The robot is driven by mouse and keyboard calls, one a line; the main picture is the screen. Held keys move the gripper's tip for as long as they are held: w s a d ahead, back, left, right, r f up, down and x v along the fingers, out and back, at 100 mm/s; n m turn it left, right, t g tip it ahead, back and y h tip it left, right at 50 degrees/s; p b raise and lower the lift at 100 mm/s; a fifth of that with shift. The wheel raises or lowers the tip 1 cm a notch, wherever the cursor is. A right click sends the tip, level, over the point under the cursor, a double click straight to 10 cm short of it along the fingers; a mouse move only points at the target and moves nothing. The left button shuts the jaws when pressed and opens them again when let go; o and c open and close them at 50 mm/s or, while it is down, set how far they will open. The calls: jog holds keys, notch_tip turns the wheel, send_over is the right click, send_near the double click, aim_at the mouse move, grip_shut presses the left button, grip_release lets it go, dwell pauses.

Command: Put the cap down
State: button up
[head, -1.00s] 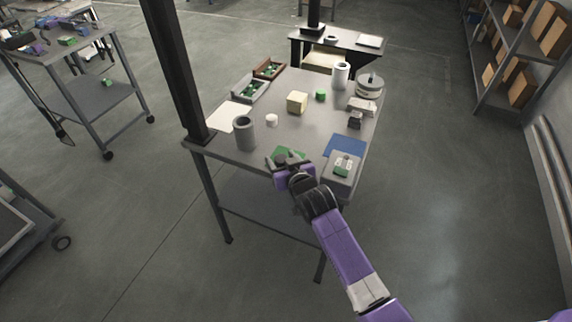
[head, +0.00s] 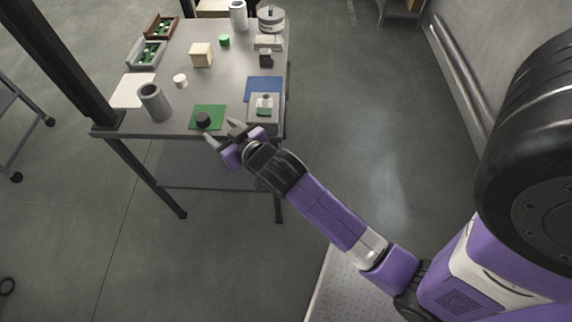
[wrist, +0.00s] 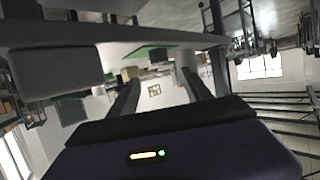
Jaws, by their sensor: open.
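A small dark round cap (head: 203,120) rests on a green mat (head: 218,112) at the table's near edge. My gripper (head: 225,133) is open and empty just to the near right of the cap, its fingers apart from it. In the wrist view the two fingers (wrist: 163,92) are spread, with the green mat (wrist: 148,51) beyond them. I cannot clearly make out the cap between other objects in that view.
A grey cylinder (head: 154,102) stands left of the mat. A grey box (head: 263,113) with a green-marked item and a blue mat (head: 264,87) are to the right. A white cylinder (head: 180,80) and cream block (head: 201,54) stand behind. A dark post (head: 62,62) rises at the table's left corner.

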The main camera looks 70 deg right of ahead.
jog(key=s+a+n+t+y, duration=0.1)
jog(key=s+a+n+y, duration=0.25)
jog(key=s+a, duration=1.1)
jog(key=s+a+r+y, duration=0.1)
jog(key=s+r, duration=0.3)
jog(key=s, duration=0.3)
jog(key=s+a+r+n+t+y, duration=0.1)
jog(key=s+a+r, duration=0.1)
jog(key=s+r, duration=0.2)
jog(key=s, duration=0.3)
jog(key=shift+s+a, duration=0.2)
jog(key=shift+a, duration=0.1)
